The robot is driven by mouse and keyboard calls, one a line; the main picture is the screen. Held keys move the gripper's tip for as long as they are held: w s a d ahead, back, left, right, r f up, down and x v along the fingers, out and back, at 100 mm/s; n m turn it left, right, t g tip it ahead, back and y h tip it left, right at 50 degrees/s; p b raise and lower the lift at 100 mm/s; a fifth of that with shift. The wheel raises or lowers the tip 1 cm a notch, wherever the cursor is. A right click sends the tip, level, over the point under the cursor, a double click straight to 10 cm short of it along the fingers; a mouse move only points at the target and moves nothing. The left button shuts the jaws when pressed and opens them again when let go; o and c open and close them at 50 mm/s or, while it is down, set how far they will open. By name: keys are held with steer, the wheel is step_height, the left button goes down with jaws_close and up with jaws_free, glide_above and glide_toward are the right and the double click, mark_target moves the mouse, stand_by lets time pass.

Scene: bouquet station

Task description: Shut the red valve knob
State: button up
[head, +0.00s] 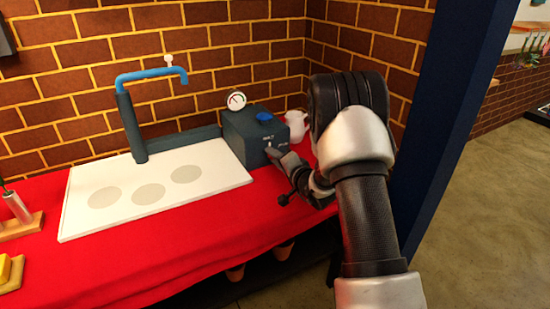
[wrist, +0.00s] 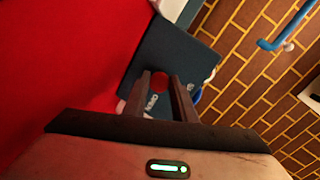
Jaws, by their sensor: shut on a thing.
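The red valve knob (wrist: 159,82) shows in the wrist view on the face of a dark teal box (wrist: 172,50), between my fingertips. My gripper (wrist: 160,76) is shut on it, one finger on each side. In the head view the box (head: 238,132) stands at the right end of the counter, and my gripper (head: 273,152) reaches its front face from the right. The knob is hidden there behind my gripper.
A blue knob (head: 265,116) and a round gauge (head: 236,100) sit atop the box. A white jug (head: 296,125) stands close behind my gripper. A white tray (head: 140,205) lies under a blue-spouted pipe (head: 150,75) at left. A brick wall (head: 230,40) closes the back.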

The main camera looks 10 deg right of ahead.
steer(key=shift+n, duration=0.5)
steer(key=o, duration=1)
steer(key=shift+o, duration=0.2)
steer(key=p+v, duration=0.2)
steer(key=v, duration=1.5)
steer(key=shift+s, duration=0.25)
